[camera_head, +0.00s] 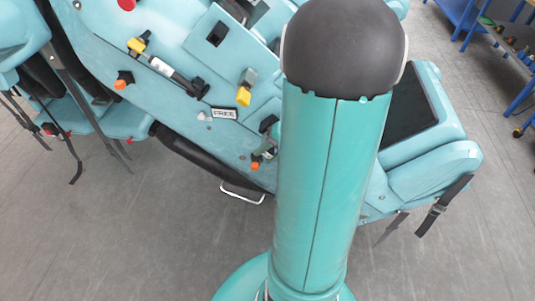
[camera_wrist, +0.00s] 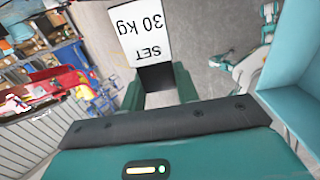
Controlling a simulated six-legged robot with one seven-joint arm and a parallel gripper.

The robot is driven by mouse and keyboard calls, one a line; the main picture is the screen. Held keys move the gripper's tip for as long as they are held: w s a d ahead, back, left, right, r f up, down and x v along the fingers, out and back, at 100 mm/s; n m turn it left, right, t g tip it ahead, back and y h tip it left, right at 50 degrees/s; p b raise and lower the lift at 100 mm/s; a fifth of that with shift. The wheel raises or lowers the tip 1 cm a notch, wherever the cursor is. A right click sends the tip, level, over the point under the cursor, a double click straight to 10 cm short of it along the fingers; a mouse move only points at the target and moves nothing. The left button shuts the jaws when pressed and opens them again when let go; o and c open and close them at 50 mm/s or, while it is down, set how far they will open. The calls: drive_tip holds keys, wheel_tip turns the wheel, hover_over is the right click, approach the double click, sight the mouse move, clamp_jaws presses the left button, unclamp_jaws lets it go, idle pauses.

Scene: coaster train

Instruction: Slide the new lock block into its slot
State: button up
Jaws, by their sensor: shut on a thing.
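My gripper (camera_wrist: 158,88) shows in the wrist view with its two green fingers shut on a dark block (camera_wrist: 155,76). A white plate reading "SET 30 kg" (camera_wrist: 145,32), upside down in the picture, extends from that dark part. I cannot tell for sure whether this is the lock block. In the head view, the teal coaster train (camera_head: 95,65) has a dark rectangular opening (camera_head: 217,34) in its upper panel. I cannot tell whether this opening is the slot. My arm covers part of the train there, and my gripper is out of that view.
The train carries a small "FREE" sign (camera_head: 224,113), a yellow-tipped lever (camera_head: 244,96) and orange knobs. Dark straps hang at its sides. A blue shelf rack (camera_head: 510,45) stands at far right. In the wrist view, a pale teal panel (camera_wrist: 300,55) is close on the right.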

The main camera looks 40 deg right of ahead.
drive_tip(key=shift+w+d, duration=0.65)
drive_tip(key=shift+d, duration=0.2)
drive_tip(key=shift+w+d, duration=0.65)
drive_tip(key=shift+d, duration=0.15)
drive_tip(key=o, duration=1.2)
drive_tip(key=v, duration=1.3)
drive_tip(key=shift+s+d+r, duration=0.15)
drive_tip(key=shift+d+r, duration=0.1)
drive_tip(key=shift+r, duration=0.1)
